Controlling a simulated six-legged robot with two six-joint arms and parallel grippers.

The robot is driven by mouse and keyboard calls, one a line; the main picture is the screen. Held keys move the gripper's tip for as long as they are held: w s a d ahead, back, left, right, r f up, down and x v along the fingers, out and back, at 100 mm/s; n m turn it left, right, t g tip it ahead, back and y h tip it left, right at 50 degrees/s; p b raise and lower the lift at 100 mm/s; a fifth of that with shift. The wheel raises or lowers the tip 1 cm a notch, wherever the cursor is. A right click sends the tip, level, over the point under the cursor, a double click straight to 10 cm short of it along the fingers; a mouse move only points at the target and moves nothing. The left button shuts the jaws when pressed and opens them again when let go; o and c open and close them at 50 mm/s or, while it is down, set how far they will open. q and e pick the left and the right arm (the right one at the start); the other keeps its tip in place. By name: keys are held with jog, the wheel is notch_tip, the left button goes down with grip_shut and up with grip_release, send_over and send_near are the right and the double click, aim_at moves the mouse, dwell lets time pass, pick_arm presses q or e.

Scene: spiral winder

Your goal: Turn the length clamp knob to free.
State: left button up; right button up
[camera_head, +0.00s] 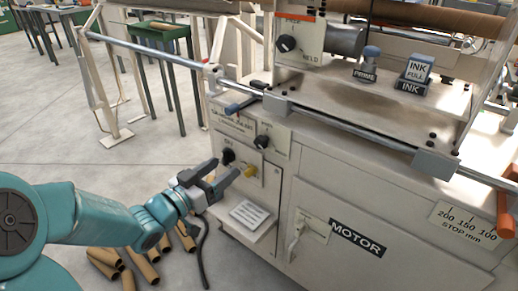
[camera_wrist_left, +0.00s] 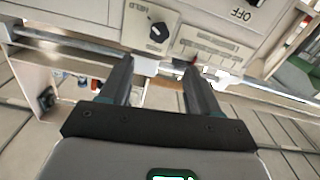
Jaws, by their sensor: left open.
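The length clamp knob (camera_head: 263,141) looks to be the black knob on a small pale plate at the upper right of the machine's left control area. In the left wrist view the knob (camera_wrist_left: 158,32) has a white mark, and its plate reads HELD upside down. My left gripper (camera_head: 224,172) is open and empty, to the lower left of the knob and apart from it. In the left wrist view the fingers (camera_wrist_left: 156,68) stand apart, with the knob beyond their tips. My right gripper is out of view.
A scale plate (camera_head: 232,119) sits beside the knob. Another black knob (camera_head: 228,156) and a yellow button (camera_head: 250,171) lie below. A similar HELD knob (camera_head: 286,44) is higher up. Cardboard tubes (camera_head: 140,264) lie on the floor.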

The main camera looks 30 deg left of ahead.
aim_at(258, 142)
pick_arm(q)
jog(key=w, duration=0.4)
jog(key=w+b, duration=0.1)
jog(key=w, duration=0.3)
jog(key=w+d+b, duration=0.1)
jog(key=w, duration=0.4)
jog(key=shift+d, duration=0.1)
jog(key=shift+w, duration=0.7)
jog(key=shift+r, duration=0.1)
jog(key=c, duration=1)
